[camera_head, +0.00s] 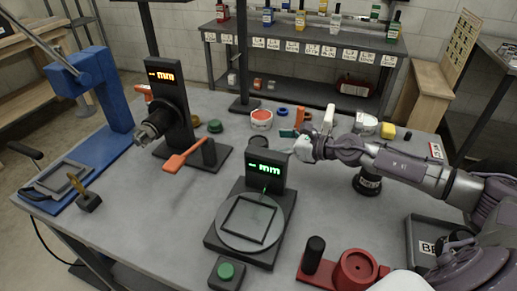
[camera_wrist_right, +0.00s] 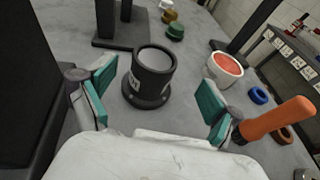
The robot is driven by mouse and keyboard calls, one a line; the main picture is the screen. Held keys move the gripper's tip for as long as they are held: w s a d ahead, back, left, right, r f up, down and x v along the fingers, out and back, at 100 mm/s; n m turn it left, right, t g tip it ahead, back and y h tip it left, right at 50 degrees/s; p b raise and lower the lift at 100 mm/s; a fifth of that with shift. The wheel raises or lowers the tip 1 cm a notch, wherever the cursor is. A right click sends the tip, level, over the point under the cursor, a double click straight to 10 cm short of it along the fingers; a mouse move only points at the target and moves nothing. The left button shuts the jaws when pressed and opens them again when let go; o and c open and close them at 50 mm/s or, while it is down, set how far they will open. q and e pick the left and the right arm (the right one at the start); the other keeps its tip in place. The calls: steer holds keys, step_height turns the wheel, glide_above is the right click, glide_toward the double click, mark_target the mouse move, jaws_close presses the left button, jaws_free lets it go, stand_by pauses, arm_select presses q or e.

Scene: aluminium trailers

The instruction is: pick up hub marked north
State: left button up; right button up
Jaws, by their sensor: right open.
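A dark cylindrical hub (camera_wrist_right: 153,75) with a grey top and a wide flange stands upright on the table in the right wrist view. A white mark shows on its side, too oblique to read. My right gripper (camera_wrist_right: 157,104) is open, its teal-padded fingers apart on either side of the hub's near side; nothing is held. Another dark hub (camera_head: 367,181) with a white label stands under my right arm. My left gripper is not in view.
The green-lit gauge (camera_head: 265,168) stands close to the gripper. A red-filled bowl (camera_wrist_right: 225,69), an orange-handled tool (camera_wrist_right: 277,119) and a blue ring (camera_wrist_right: 258,95) lie to the hub's right. A red fixture (camera_head: 345,270) is at the front edge.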

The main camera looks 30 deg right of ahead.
mark_target(260, 142)
steer(key=p+x, duration=0.1)
steer(key=x, duration=0.1)
steer(key=p+x, duration=0.1)
steer(key=x, duration=0.2)
steer(key=shift+a+f, duration=0.1)
steer(key=shift+a, duration=0.3)
steer(key=shift+w+a+f, duration=0.1)
steer(key=shift+w+f, duration=0.05)
steer(key=shift+w, duration=0.05)
jaws_close()
